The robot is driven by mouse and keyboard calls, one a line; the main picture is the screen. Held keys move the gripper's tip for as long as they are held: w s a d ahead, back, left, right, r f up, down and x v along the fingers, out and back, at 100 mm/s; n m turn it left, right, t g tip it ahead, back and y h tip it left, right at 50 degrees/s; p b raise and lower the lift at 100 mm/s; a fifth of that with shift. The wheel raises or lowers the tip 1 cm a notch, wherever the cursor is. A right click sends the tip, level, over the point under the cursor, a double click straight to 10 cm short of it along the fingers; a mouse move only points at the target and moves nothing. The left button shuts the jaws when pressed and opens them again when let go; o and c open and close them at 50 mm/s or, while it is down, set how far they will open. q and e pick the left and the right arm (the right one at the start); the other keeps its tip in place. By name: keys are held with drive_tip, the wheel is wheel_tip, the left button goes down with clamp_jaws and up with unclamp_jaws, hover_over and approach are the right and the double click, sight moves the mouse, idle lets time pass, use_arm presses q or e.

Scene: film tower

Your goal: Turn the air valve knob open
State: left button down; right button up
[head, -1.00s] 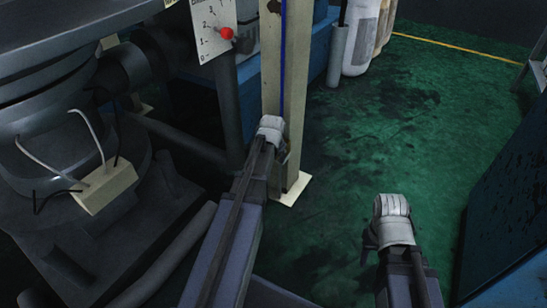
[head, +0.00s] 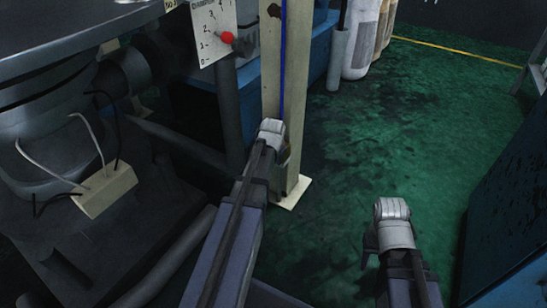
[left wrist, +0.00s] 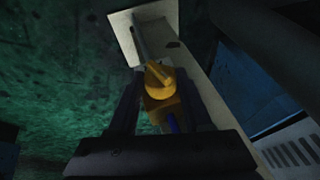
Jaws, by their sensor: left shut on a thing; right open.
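The air valve knob (left wrist: 158,76) is yellow with a raised bar across its face. It sits on a yellow valve body (left wrist: 166,106) on a cream post (head: 271,90), with a blue line beside it. My left gripper (left wrist: 160,84) is shut on the knob, one dark finger on each side. In the head view my left gripper (head: 281,150) is at the lower part of the post, and its wrist mostly hides the valve. My right gripper (head: 378,245) is open and away from the valve, above the green floor, its fingers mostly hidden.
A large grey machine (head: 45,130) fills the left, with a cream cable box (head: 104,191). A numbered panel (head: 208,25) with a red ball knob (head: 227,37) stands left of the post. A dark blue cabinet (head: 510,210) is at right. Green floor (head: 400,120) lies clear between.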

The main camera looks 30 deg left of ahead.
use_arm(q)
drive_tip(key=shift+s+d+f+y+b, duration=0.1)
drive_tip(key=shift+d+f+y+b, duration=0.15)
drive_tip(key=shift+y+b, duration=0.7)
drive_tip(key=shift+r+m+t+y+b, duration=0.1)
drive_tip(key=shift+m+t+y+b, duration=0.35)
drive_tip(key=shift+y, duration=0.5)
drive_tip(key=shift+c, duration=1.7)
unclamp_jaws()
drive_tip(key=shift+r, duration=0.1)
drive_tip(key=p+v, duration=0.5)
drive_tip(key=v, duration=0.2)
drive_tip(key=shift+d+r+p, duration=0.2)
drive_tip(key=shift+r+p, duration=0.1)
drive_tip(key=shift+p, duration=0.1)
